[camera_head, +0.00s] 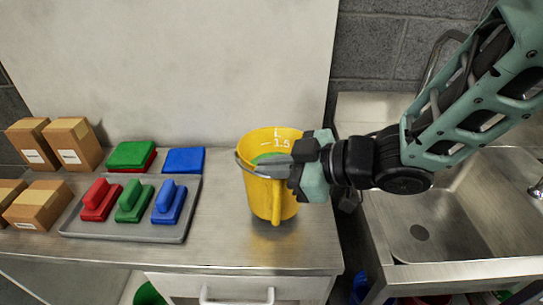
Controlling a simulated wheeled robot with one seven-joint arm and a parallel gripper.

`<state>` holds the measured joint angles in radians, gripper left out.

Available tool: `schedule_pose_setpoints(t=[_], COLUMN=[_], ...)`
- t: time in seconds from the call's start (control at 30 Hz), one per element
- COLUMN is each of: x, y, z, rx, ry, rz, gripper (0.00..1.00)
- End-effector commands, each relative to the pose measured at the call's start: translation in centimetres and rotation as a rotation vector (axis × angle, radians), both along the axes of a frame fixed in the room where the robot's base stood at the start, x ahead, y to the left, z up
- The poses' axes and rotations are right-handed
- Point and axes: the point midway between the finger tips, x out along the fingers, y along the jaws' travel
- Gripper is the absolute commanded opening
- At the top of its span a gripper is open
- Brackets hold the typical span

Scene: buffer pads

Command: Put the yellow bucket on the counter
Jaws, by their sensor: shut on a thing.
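The yellow bucket (262,195) is a jug-like pail with white scale marks and a thin grey handle, at the right part of the steel counter (220,235). It is upright and over the counter top; I cannot tell whether its base touches the surface. My gripper (292,170) reaches in from the right and is shut on the bucket at its upper right side. The fingers hide part of the rim there. Something green shows inside the bucket's mouth.
A grey tray (72,228) with red, green and blue handled pads stands left of the bucket. Behind it are flat green (131,153) and blue pads (184,160). Cardboard boxes (72,143) are at far left. A steel sink (440,215) is right, across a gap.

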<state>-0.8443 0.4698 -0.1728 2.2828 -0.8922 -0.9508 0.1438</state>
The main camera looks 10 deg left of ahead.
Motion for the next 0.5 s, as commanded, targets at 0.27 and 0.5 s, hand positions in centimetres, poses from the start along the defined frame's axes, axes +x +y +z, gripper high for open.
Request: schedule_pose_setpoints(t=[0.27, 0.5], x=[0.0, 0.1], y=[0.1, 0.1], z=[-2.9, -3.1], rx=[0.002, 0.004], ry=[-0.003, -0.004], rz=[0.002, 0.0], gripper=[0.0, 0.0])
